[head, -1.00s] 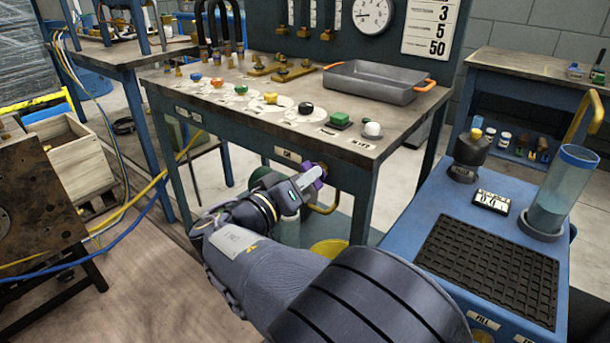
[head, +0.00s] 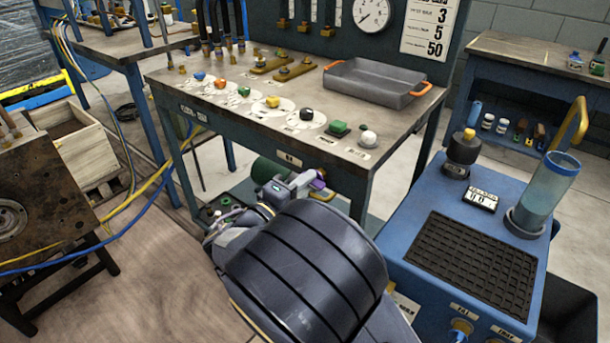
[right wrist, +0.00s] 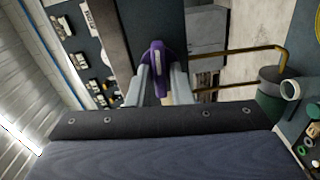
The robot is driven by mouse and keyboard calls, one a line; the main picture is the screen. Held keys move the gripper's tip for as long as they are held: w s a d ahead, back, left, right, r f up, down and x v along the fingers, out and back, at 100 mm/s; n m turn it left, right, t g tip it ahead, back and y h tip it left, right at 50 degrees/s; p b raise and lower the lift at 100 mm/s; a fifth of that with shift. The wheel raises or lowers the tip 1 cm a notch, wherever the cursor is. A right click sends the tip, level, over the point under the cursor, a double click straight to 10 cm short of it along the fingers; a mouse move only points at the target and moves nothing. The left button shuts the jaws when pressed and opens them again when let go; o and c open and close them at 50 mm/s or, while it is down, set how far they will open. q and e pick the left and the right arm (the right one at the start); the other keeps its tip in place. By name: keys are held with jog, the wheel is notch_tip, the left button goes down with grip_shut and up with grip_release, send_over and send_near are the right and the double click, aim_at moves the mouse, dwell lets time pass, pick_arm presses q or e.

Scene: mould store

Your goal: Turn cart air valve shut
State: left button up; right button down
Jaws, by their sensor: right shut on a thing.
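A purple valve handle (head: 319,174) sits below the front edge of the workbench, mostly hidden by my right gripper (head: 311,181). The right wrist view shows the purple handle (right wrist: 157,68) between the two fingers of my right gripper (right wrist: 159,80), which is shut on it. A brass pipe (right wrist: 240,50) runs near it. The blue cart (head: 408,218) stands to the right with a black ribbed mat. A yellow and blue fitting (head: 461,329) shows at its lower front, cut off by the picture edge. My left gripper is in neither view.
The workbench (head: 235,105) carries a row of coloured knobs and a grey tray (head: 372,88) with orange handles. A clear cylinder (head: 546,190) and black bottle (head: 463,152) stand on the cart. Blue and yellow hoses (head: 120,215) cross at the left.

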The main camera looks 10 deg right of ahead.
jog(key=shift+n+p, duration=0.35)
jog(key=shift+n, duration=0.15)
jog(key=c, duration=1.5)
grip_release()
jog(key=shift+o, duration=0.2)
jog(key=p+v, duration=0.1)
jog(key=v, duration=0.7)
jog(key=shift+d, duration=0.1)
